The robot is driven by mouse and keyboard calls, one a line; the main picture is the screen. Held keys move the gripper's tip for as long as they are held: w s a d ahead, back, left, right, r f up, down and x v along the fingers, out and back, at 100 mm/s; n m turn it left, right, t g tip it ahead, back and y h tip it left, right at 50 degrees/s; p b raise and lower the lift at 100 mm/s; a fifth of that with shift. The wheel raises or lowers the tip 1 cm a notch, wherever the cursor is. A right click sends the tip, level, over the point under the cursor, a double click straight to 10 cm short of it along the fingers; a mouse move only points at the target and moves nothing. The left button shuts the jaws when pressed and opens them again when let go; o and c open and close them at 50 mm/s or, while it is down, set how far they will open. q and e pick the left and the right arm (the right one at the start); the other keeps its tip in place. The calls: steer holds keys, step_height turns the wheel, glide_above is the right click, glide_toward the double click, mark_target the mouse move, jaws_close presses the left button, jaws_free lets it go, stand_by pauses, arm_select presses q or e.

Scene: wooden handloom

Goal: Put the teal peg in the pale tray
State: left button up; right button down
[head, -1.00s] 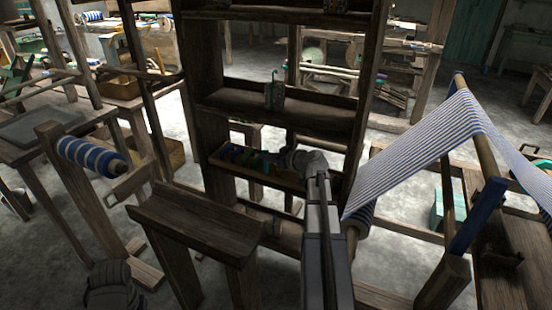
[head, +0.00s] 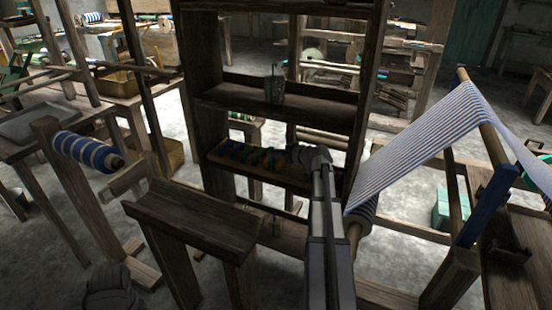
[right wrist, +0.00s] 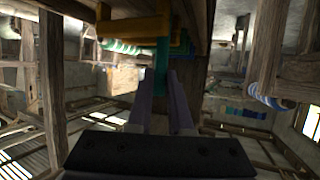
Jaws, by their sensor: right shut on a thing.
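My right gripper (right wrist: 160,95) is shut on the teal peg (right wrist: 162,52), which stands up between its fingers in the right wrist view. In the head view the right gripper (head: 300,156) is at the right part of a shelf board (head: 290,185) with colored pieces, and the held peg is too small and hidden to make out. Yellow-orange pieces (right wrist: 150,27) are close to the teal peg's top in the wrist view. A flat grey tray (head: 32,122) lies on the left bench; I cannot tell if it is the pale tray.
Wooden shelf uprights (head: 365,90) stand on both sides of the right gripper. A cup (head: 273,90) stands on the shelf above. A wooden bench (head: 195,215) is in front, and striped cloth (head: 420,140) on the loom is at right.

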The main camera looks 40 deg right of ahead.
steer(key=shift+r, duration=0.1)
steer(key=c, duration=1.3)
jaws_free()
steer(key=shift+f, duration=0.2)
steer(key=o, duration=0.5)
steer(key=shift+c, duration=0.2)
steer(key=shift+r, duration=0.1)
steer(key=shift+r, duration=0.2)
steer(key=a+p+v, duration=0.1)
steer(key=p+v, duration=0.3)
steer(key=v, duration=0.8)
steer(key=shift+d+p, duration=0.4)
steer(key=shift+d, duration=0.05)
steer(key=shift+f, duration=0.1)
